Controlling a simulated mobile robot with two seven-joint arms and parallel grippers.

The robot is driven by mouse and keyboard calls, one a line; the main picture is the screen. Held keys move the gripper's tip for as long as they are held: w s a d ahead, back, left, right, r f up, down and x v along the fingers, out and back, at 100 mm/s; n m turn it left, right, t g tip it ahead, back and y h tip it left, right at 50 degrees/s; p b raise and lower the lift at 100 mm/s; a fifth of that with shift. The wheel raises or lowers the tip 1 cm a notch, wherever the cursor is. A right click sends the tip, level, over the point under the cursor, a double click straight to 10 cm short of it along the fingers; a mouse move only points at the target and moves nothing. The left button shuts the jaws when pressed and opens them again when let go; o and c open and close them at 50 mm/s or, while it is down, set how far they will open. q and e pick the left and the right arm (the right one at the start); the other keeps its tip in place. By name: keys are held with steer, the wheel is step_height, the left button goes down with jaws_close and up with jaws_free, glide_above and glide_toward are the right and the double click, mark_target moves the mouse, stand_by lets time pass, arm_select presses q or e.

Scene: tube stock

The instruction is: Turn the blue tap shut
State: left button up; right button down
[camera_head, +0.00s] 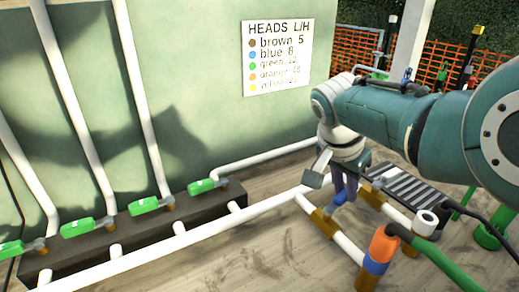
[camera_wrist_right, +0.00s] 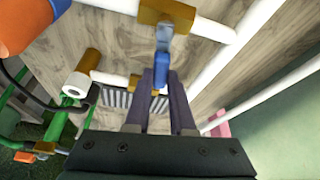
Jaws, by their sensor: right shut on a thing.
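The blue tap (camera_head: 340,197) has a blue lever on a brass-coloured fitting in a white pipe. In the right wrist view the blue lever (camera_wrist_right: 162,45) runs down from the brass fitting (camera_wrist_right: 168,12) to between my fingertips. My right gripper (camera_head: 346,186) comes down on the tap from above. Its two dark fingers also show in the right wrist view (camera_wrist_right: 161,78), shut on the lever. The end of the lever is partly hidden between the fingers. My left gripper is not in view.
Several green-handled taps (camera_head: 144,206) line a dark block (camera_head: 120,238) at the left. A long white pipe (camera_head: 190,243) crosses the floor. An orange and blue pipe piece (camera_head: 380,250) with a green hose stands right of the tap. A sign (camera_head: 277,57) hangs on the green wall.

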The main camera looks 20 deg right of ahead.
mark_target(332, 207)
steer(key=shift+s+m+g+b, duration=0.4)
steer(key=shift+m, duration=0.6)
steer(key=shift+d, duration=0.1)
steer(key=c, duration=0.8)
jaws_free()
steer(key=shift+s, duration=0.1)
steer(key=shift+o, duration=0.2)
steer(key=shift+r, duration=0.1)
steer(key=shift+r+p, duration=0.3)
steer(key=shift+r, duration=0.1)
steer(key=p+v, duration=0.2)
steer(key=v, duration=0.7)
steer(key=shift+a+p, duration=0.25)
steer(key=shift+p, duration=0.15)
